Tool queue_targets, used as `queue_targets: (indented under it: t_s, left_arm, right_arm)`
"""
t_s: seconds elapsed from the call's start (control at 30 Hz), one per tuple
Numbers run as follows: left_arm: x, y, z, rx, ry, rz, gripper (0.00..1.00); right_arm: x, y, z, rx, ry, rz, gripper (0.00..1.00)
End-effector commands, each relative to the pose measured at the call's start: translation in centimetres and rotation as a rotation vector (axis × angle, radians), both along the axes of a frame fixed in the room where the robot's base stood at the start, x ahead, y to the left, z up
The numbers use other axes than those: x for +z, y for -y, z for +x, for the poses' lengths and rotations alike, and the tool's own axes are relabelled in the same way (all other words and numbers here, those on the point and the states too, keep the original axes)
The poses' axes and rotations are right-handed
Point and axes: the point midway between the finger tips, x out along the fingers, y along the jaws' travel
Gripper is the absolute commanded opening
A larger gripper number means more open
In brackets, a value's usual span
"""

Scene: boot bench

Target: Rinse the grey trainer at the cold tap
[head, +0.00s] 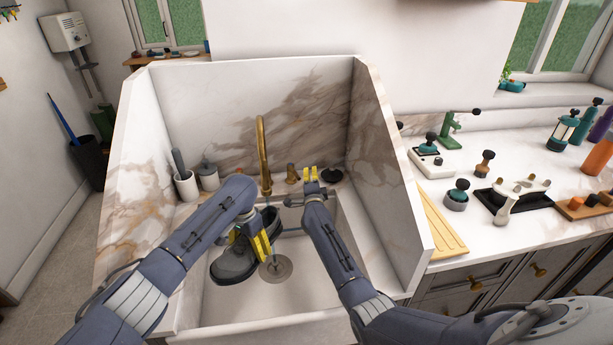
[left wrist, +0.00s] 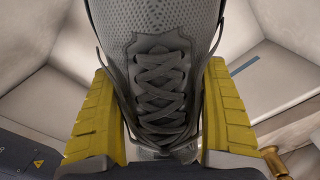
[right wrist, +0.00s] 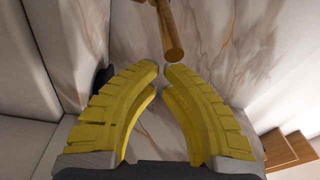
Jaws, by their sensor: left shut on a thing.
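The grey trainer (head: 232,266), with a dark sole, is held tilted in the sink basin (head: 320,308), beneath and in front of the gold tap (head: 262,150). My left gripper (head: 260,246) is shut across it. The left wrist view shows its grey laces (left wrist: 160,90) between the two yellow fingers. My right gripper (head: 310,175) is empty beside the short gold tap handle (head: 292,173). Its fingertips nearly meet in the right wrist view, with a gold rod (right wrist: 170,35) just beyond them. I cannot tell whether they touch it.
Marble walls enclose the sink's back and sides. A white pot (head: 186,186) and a grey-lidded pot (head: 208,177) stand at the back left. A dark round item (head: 332,175) lies at the back right. The drain (head: 275,268) is beside the trainer.

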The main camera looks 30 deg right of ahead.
Motion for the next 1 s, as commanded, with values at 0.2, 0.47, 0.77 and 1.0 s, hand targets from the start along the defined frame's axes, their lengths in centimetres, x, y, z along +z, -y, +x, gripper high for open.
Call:
queue_targets:
  t_s: [0.2,0.47,0.77,1.0]
  left_arm:
    - [0.1,0.0,0.0,0.0,0.001,-0.001,0.39]
    - [0.1,0.0,0.0,0.0,0.001,-0.001,0.39]
    - [0.1,0.0,0.0,0.0,0.001,-0.001,0.39]
    - [0.0,0.0,0.0,0.0,0.001,-0.001,0.39]
  right_arm:
    - [-0.2,-1.5,0.1,-0.001,0.002,-0.001,0.0]
    - [-0.2,-1.9,0.1,-0.002,0.002,-0.002,0.0]
    - [-0.3,-2.1,0.2,-0.014,0.002,0.0,0.0]
    - [-0.3,-3.4,-0.1,-0.109,0.001,0.0,0.0]
